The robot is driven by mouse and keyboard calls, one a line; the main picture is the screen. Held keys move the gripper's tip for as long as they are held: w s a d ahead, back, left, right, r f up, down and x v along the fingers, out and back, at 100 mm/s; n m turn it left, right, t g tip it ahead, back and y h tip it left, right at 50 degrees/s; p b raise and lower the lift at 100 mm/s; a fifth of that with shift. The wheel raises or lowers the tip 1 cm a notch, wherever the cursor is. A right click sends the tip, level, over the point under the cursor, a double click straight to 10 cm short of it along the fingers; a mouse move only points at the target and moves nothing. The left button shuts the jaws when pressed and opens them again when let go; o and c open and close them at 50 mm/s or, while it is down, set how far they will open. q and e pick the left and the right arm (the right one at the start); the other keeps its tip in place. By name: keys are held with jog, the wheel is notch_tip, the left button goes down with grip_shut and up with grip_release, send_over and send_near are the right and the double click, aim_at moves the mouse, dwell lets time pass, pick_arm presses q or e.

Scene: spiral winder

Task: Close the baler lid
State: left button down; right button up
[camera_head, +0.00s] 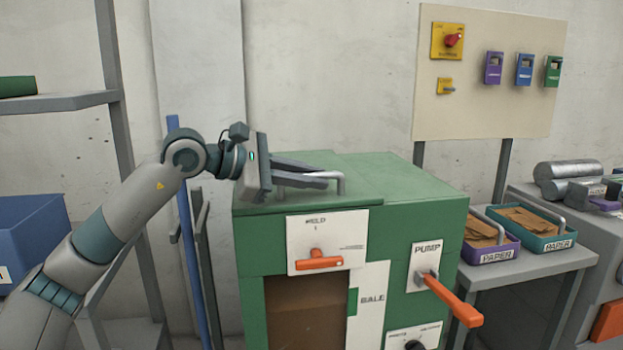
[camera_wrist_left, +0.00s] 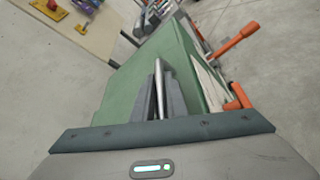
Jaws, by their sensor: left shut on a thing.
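The green baler (camera_head: 450,225) stands in the middle of the head view. Its green lid (camera_head: 300,205) lies about level over the left part of the top; I cannot tell whether a small gap remains under it. A grey bar handle (camera_head: 341,184) stands on the lid. My left gripper (camera_head: 325,180) reaches in from the left, low over the lid, and is shut on the handle. In the left wrist view the handle (camera_wrist_left: 160,80) runs between the fingers of the left gripper (camera_wrist_left: 160,98). My right gripper is in neither view.
The baler's front has an orange handle (camera_head: 320,262) on a white plate and an orange pump lever (camera_head: 452,300) sticking out. Paper trays (camera_head: 492,254) stand on a side table at right. A switch board (camera_head: 485,60) is behind. A blue bin (camera_head: 35,235) is at left.

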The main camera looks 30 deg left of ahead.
pick_arm(q)
jog(key=shift+d+f, duration=0.15)
jog(key=shift+f, duration=0.45)
jog(key=c, duration=1.8)
grip_release()
jog(key=shift+s, duration=0.1)
jog(key=shift+o, duration=0.2)
jog(key=shift+r, duration=0.1)
jog(key=shift+s+a+r, duration=0.1)
jog(key=shift+s+a, duration=0.15)
jog(key=shift+a, duration=0.1)
jog(key=b+v, duration=0.1)
jog(key=v, duration=0.9)
jog(key=shift+a+r, duration=0.1)
jog(key=shift+a, duration=0.1)
jog(key=b+v, duration=0.1)
jog(key=v, duration=0.4)
jog(key=shift+s+a+r, duration=0.1)
jog(key=shift+s+a, duration=0.05)
jog(key=shift+s, duration=0.05)
jog(key=shift+s+a+r, duration=0.2)
jog(key=shift+s+r, duration=0.05)
jog(key=shift+s, duration=0.1)
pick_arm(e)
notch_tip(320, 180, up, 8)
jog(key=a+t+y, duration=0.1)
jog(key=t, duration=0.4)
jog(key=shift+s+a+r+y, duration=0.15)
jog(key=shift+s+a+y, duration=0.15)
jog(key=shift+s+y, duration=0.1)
